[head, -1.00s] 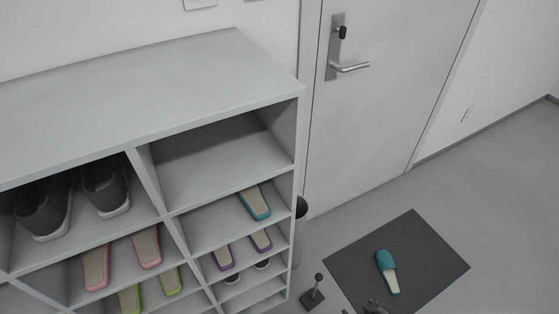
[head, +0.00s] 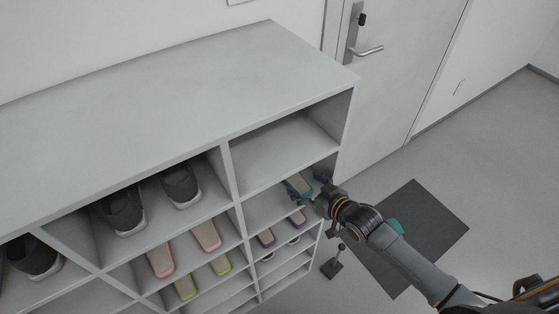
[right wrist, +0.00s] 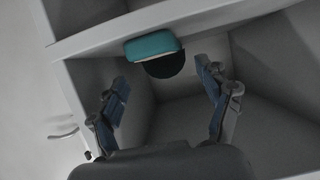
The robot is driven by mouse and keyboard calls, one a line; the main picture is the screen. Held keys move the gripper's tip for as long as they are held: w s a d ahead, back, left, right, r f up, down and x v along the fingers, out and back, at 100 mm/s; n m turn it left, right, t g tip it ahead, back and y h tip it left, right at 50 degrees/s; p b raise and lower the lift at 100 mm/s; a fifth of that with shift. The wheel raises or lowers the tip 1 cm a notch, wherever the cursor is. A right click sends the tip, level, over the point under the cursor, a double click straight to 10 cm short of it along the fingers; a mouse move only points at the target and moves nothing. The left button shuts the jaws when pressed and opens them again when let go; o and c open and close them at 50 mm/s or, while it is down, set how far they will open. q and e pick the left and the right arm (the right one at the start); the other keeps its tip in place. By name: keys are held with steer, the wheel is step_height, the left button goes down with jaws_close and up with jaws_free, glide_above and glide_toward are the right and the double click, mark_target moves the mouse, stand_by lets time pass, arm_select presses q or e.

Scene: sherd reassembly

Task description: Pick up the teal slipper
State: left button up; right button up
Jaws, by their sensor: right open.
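A teal slipper (head: 296,184) with a pale insole lies in a right-hand compartment of the grey shoe rack, partly hidden by my right gripper. In the right wrist view its teal end (right wrist: 155,46) is ahead of the fingertips, with a gap to them. My right gripper (head: 318,187) is at the mouth of that compartment. In the right wrist view the right gripper (right wrist: 163,88) is open, its two fingers wide apart with nothing between them. A second teal slipper (head: 396,226) is on the dark floor mat, mostly hidden behind my right arm. My left gripper is out of view.
The grey rack (head: 200,95) holds dark shoes (head: 180,187), pink slippers (head: 206,236), green slippers (head: 186,288) and purple slippers (head: 266,238). The compartment above the teal slipper is empty. A dark mat (head: 425,208) lies by the door (head: 395,95). A small dark stand (head: 332,267) is beside the rack.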

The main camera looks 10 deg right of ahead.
mark_target(293, 177)
steer(key=shift+x, duration=1)
steer(key=x, duration=0.3)
steer(key=shift+w+a+p, duration=0.1)
steer(key=shift+w+p, duration=0.1)
steer(key=shift+p, duration=0.15)
steer(key=shift+w+a+f, duration=0.2)
steer(key=shift+w+f, duration=0.05)
steer(key=shift+w, duration=0.2)
steer(key=c, duration=1.3)
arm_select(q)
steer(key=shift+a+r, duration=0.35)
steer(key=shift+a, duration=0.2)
arm_select(e)
steer(key=shift+r, duration=0.1)
